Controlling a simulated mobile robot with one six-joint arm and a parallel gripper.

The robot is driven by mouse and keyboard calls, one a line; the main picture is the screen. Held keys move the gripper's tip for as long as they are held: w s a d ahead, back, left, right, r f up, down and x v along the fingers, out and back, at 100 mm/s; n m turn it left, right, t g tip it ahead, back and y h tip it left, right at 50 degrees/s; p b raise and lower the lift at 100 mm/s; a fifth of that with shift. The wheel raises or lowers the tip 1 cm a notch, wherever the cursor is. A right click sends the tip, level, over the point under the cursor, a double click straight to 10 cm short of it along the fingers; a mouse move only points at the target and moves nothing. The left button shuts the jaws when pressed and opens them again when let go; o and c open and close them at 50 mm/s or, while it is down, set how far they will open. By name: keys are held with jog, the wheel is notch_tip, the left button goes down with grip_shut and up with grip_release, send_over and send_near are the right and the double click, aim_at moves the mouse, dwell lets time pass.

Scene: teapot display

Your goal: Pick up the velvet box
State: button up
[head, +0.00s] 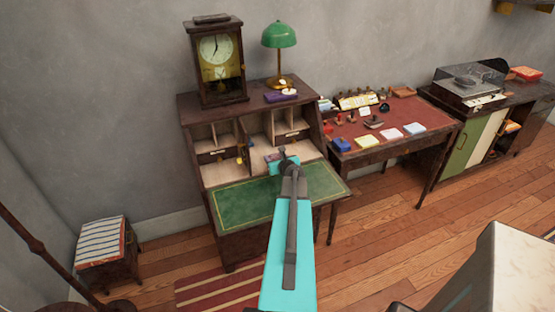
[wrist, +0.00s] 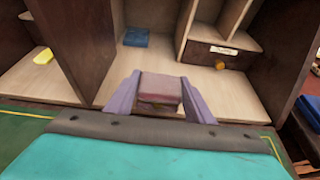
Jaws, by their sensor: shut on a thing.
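A small dusky pink box (wrist: 160,88), which looks like the velvet box, sits between the two lavender fingers of my gripper (wrist: 160,97) in the wrist view. The fingers touch it on both sides and my gripper is shut on it. In the head view, my gripper (head: 283,160) is at the open writing desk (head: 262,201), in front of its pigeonholes and over the back of the green writing surface. The arm hides most of the box there. I cannot tell whether the box is clear of the surface below.
Pigeonhole walls stand close on both sides; a blue item (wrist: 136,37) lies in one compartment. A clock (head: 216,60), a green lamp (head: 280,40) and a purple item (head: 274,97) stand on top. A red-topped table (head: 385,130) with several small things is at right.

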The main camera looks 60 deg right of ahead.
jog(key=b, duration=0.2)
send_over(275, 183)
jog(key=shift+r, duration=0.4)
jog(key=shift+s+a+r, duration=0.25)
jog(key=shift+a, duration=0.05)
jog(key=shift+s+a+r+p, duration=0.1)
jog(key=shift+s+a+p, duration=0.2)
jog(key=shift+a+p, duration=0.25)
jog(key=shift+s+a+p, duration=0.25)
jog(key=shift+a+p, duration=0.15)
jog(key=shift+p, duration=0.2)
jog(key=p, duration=0.1)
jog(key=a+p, duration=0.1)
jog(key=p, duration=0.1)
jog(key=shift+s+r, duration=0.1)
jog(key=shift+s, duration=0.15)
jog(key=shift+s+a+p, duration=0.35)
jog(key=shift+a+p, duration=0.05)
jog(key=shift+p, duration=0.9)
